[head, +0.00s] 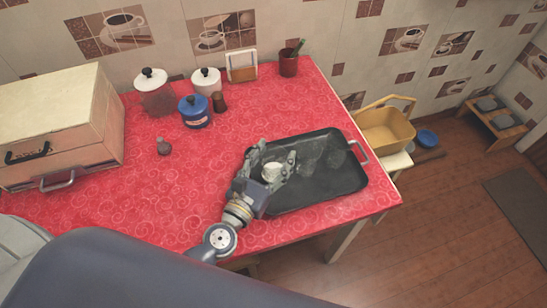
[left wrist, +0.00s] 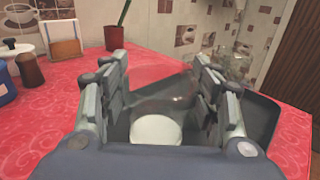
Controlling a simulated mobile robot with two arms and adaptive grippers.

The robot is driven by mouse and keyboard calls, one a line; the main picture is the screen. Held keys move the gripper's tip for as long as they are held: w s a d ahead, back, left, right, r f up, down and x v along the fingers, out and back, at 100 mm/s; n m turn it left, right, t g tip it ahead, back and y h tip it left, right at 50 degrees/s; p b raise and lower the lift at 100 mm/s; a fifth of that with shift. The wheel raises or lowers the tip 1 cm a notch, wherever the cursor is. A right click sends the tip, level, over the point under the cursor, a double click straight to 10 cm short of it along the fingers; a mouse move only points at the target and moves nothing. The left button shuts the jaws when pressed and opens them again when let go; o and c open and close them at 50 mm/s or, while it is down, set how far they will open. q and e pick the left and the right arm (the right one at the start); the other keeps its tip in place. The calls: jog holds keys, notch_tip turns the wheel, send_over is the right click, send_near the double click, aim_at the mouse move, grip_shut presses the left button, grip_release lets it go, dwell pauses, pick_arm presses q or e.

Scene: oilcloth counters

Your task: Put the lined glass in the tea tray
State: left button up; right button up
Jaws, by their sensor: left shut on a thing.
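My left gripper (head: 272,166) is over the left part of the black tea tray (head: 295,200). It is shut on the lined glass (head: 272,173), which shows a pale, whitish part between the fingers. In the left wrist view, a white round part (left wrist: 157,130) and a see-through, reddish part show between the fingers of the left gripper (left wrist: 165,95). The lines on the glass are too small to tell. Whether it touches the tray floor is unclear. Two clear glasses (head: 308,158) stand in the tray to the right. My right gripper is not in view.
The tray lies on a red patterned counter, near its right end. Lidded jars (head: 195,112), a brown shaker (head: 219,101) and a red pot (head: 289,64) stand at the back.

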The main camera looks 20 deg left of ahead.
pick_arm(q)
jog(key=shift+f, duration=0.15)
jog(key=o, duration=1.6)
jog(key=shift+c, duration=0.2)
jog(key=shift+r, duration=0.3)
jog(key=s+a+b, duration=0.2)
jog(key=s+b, duration=0.3)
jog(key=s, duration=0.7)
jog(key=shift+a, duration=0.15)
